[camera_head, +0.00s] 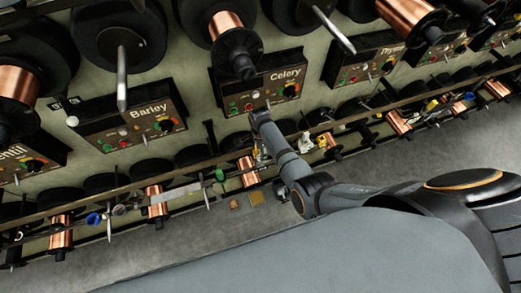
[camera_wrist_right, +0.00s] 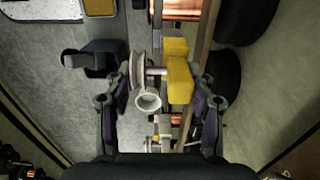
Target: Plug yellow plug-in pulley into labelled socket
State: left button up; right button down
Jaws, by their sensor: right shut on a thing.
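My right gripper (camera_wrist_right: 160,98) is shut on the yellow plug-in pulley. In the right wrist view the yellow block (camera_wrist_right: 180,80) of the pulley lies by the right finger, and its pale grooved wheel (camera_wrist_right: 138,75) lies by the left finger. A short shaft joins them, and a pale ring (camera_wrist_right: 148,101) shows in front. In the head view my right arm reaches up to the Celery panel (camera_head: 262,90); the gripper is small and partly hidden there. Other labelled panels are Barley (camera_head: 135,125) and Thyme (camera_head: 365,62). The pulley's socket cannot be made out. My left gripper is not in view.
A long rail (camera_head: 385,108) runs below the panels, with copper spools (camera_head: 155,206) and small coloured parts along it. Yellow and white parts (camera_head: 322,142) sit right of my arm. Black spools and rods jut out above. The grey floor (camera_head: 150,262) below is mostly clear.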

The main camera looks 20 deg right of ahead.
jog(key=shift+f+b, duration=1.3)
jog(key=shift+f, duration=0.5)
jog(key=shift+c, duration=2)
grip_release()
notch_tip(320, 180, up, 12)
